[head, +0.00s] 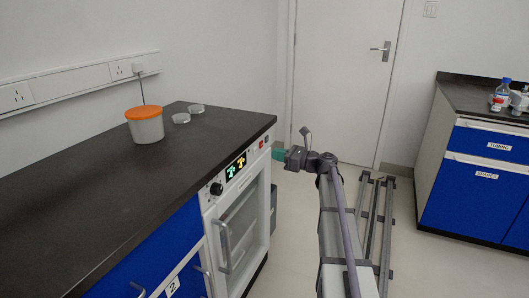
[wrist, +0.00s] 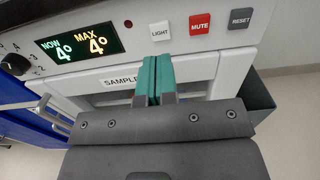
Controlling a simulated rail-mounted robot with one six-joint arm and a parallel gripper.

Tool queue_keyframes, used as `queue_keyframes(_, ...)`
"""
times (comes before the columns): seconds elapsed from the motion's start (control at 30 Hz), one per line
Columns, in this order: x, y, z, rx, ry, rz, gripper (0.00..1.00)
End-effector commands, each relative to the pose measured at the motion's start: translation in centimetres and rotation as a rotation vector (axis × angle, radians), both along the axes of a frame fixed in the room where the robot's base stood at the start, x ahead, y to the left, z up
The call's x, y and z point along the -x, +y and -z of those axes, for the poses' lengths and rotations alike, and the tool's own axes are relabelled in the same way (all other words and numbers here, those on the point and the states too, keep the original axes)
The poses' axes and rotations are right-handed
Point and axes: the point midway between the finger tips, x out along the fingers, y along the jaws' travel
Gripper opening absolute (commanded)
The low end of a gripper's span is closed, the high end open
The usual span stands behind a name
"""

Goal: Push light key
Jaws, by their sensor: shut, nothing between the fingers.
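The light key (wrist: 160,31) is a small white square marked LIGHT on the appliance's front panel, seen in the wrist view. My gripper (wrist: 152,58) is shut and empty, its green fingertips side by side just below the light key in the picture. Some panel shows between the tips and the key. In the head view my gripper (head: 277,154) is at the right end of the panel, near the red key. The light key is too small to make out there.
To the right of the light key are the red MUTE key (wrist: 200,25) and the grey RESET key (wrist: 240,18). A lit display (wrist: 80,43) and a black knob (wrist: 15,64) are at left. A door handle (head: 223,247) sticks out below the panel.

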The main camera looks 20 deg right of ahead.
Motion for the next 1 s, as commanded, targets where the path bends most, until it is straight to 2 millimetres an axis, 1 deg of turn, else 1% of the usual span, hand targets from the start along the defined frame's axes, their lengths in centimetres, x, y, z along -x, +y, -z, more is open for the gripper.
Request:
queue_keyframes(0.03,1.0,-0.9,0.0,0.0,0.0,0.004,0.0)
queue_keyframes(0.1,2.2,-2.0,0.0,0.0,0.0,0.004,0.0)
queue_keyframes(0.2,3.6,-3.2,0.0,0.0,0.0,0.003,0.0)
queue_keyframes(0.33,4.6,-4.2,0.0,0.0,0.0,0.002,0.0)
queue_keyframes(0.47,5.0,-4.5,0.0,0.0,0.0,0.002,0.0)
queue_keyframes(0.87,4.9,-4.5,0.0,0.01,-0.009,0.002,0.0)
queue_keyframes(0.97,5.0,-4.4,0.3,0.109,-0.077,-0.007,0.0)
queue_keyframes(1.0,5.3,-4.2,1.0,0.211,-0.111,-0.021,0.0)
